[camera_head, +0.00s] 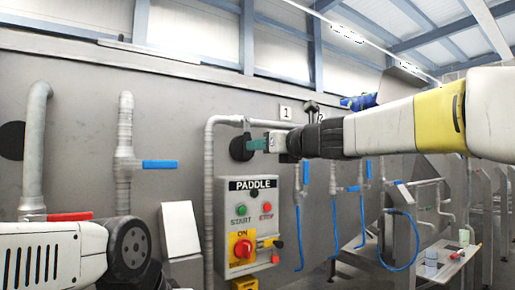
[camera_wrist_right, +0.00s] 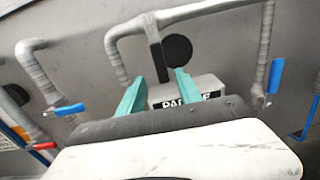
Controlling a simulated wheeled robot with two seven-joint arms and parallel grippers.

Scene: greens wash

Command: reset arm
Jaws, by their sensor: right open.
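My right arm reaches in from the right in the head view, and its gripper (camera_head: 257,144) points left, in front of the grey wall and above the paddle control panel (camera_head: 251,222). In the right wrist view the two teal fingers of this gripper (camera_wrist_right: 158,88) stand apart, with nothing between them that I can see them holding. The panel's top (camera_wrist_right: 190,93) shows beyond the fingers. My left arm shows only as a white link and dark joint at the lower left of the head view; its gripper is out of view.
A bent pipe (camera_head: 209,165) runs beside the panel. A blue-handled valve (camera_head: 160,164) and a red-handled valve (camera_head: 70,216) are on the left. Blue hoses (camera_head: 299,235) hang at the right. A bottle (camera_head: 431,262) stands on a table at the lower right.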

